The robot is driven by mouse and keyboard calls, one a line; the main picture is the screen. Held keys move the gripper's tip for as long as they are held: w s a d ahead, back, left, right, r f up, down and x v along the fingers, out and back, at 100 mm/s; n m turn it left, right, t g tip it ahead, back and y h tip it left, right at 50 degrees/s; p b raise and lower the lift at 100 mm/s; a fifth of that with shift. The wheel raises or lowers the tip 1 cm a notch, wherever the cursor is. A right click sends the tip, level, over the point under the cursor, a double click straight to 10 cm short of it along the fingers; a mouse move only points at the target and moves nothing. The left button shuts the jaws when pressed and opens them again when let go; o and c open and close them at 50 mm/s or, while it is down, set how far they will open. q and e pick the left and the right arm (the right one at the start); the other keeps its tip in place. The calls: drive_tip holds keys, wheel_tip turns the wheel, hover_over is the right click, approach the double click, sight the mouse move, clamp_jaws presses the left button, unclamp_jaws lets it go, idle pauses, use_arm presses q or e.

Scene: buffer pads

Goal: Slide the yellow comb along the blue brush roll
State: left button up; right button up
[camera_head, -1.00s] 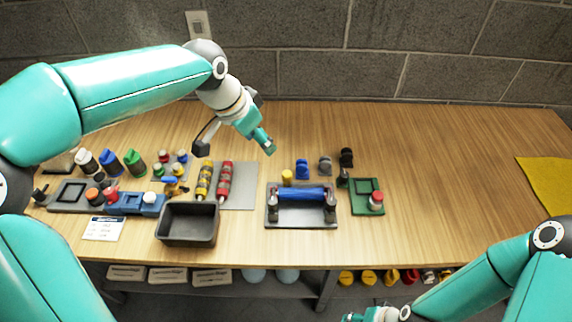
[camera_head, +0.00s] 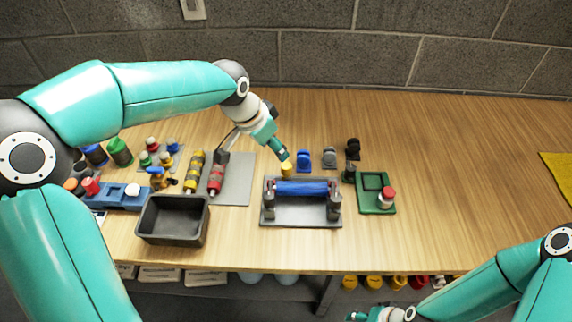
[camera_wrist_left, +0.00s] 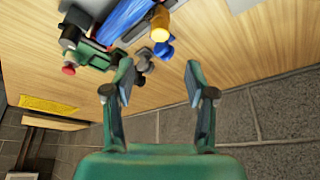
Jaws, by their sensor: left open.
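The blue brush roll (camera_head: 302,188) lies level between two dark end supports on a grey tray (camera_head: 300,217). It also shows in the left wrist view (camera_wrist_left: 125,20). A small yellow piece, which looks like the yellow comb (camera_head: 287,171), stands just behind the roll's left end; it also shows in the left wrist view (camera_wrist_left: 160,27). My left gripper (camera_head: 284,157) is just above and behind the yellow piece, seeming not to touch it. The left wrist view shows its fingers (camera_wrist_left: 158,80) apart with nothing between them. My right gripper (camera_head: 362,316) is partly cut off at the bottom edge.
A blue piece (camera_head: 303,160), a grey piece (camera_head: 329,158) and a black piece (camera_head: 353,149) stand right of the yellow one. A green tray (camera_head: 371,205) with a red-topped part is to the right. A dark bin (camera_head: 172,238) is front left.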

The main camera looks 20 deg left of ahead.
sight(286, 165)
use_arm(q)
drive_tip(key=x, duration=1.1)
drive_tip(key=shift+w+f+p, duration=0.15)
drive_tip(key=shift+f+p, duration=0.15)
drive_tip(key=shift+f, duration=0.05)
clamp_jaws()
